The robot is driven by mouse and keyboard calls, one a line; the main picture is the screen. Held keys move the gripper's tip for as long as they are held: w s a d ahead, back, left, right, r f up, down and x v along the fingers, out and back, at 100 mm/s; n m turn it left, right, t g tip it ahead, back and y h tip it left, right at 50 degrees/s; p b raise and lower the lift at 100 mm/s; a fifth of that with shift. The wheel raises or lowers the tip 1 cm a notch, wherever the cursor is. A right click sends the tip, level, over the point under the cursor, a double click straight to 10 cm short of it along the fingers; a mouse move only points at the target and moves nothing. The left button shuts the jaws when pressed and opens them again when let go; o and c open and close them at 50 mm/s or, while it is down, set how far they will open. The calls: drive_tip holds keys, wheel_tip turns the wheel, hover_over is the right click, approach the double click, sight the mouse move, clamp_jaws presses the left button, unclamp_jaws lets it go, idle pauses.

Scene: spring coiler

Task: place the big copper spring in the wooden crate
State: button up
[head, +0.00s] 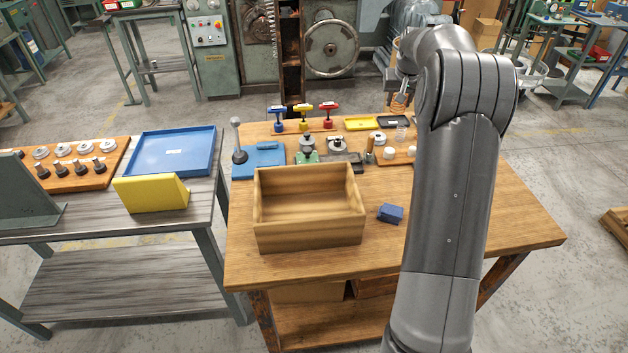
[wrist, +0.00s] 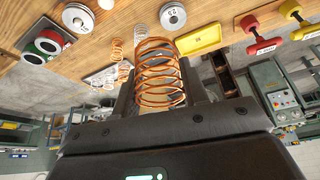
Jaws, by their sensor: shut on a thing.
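The big copper spring (wrist: 160,72) stands between the two dark fingers of my gripper (wrist: 158,90) in the wrist view, and the gripper is shut on it. In the head view the spring (head: 399,103) shows only partly, above the back right of the wooden table, beside my arm. The wooden crate (head: 308,232) is open-topped and stands at the front left of the table. I see its bare wooden floor. The gripper is behind and to the right of the crate, well apart from it.
A blue block (head: 390,213) lies right of the crate. Behind the crate are a blue fixture (head: 262,160), a green-based fixture (head: 307,152) and colored T-handles (head: 303,117). A smaller copper spring (wrist: 117,50) shows in the wrist view. My arm hides the table's right part.

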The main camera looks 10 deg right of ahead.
drive_tip(key=s+a+n, duration=0.1)
drive_tip(key=s+a, duration=0.4)
drive_tip(key=a, duration=0.3)
drive_tip(key=s+a+n, duration=0.1)
drive_tip(key=s+a, duration=0.3)
drive_tip(key=a, duration=0.4)
drive_tip(key=s+a+r+n+y, duration=0.1)
drive_tip(key=s+a, duration=0.4)
drive_tip(key=a, duration=0.3)
drive_tip(key=shift+s, duration=0.35)
drive_tip(key=s+a+f+n, duration=0.1)
drive_tip(key=s+a+n, duration=0.1)
drive_tip(key=s+a, duration=0.55)
hover_over(305, 211)
drive_tip(key=s, duration=0.2)
drive_tip(key=shift+y, duration=0.3)
drive_tip(key=f, duration=1.1)
drive_tip(key=shift+w+d+f, duration=0.1)
drive_tip(key=shift+w+f, duration=0.1)
drive_tip(key=shift+f, duration=2)
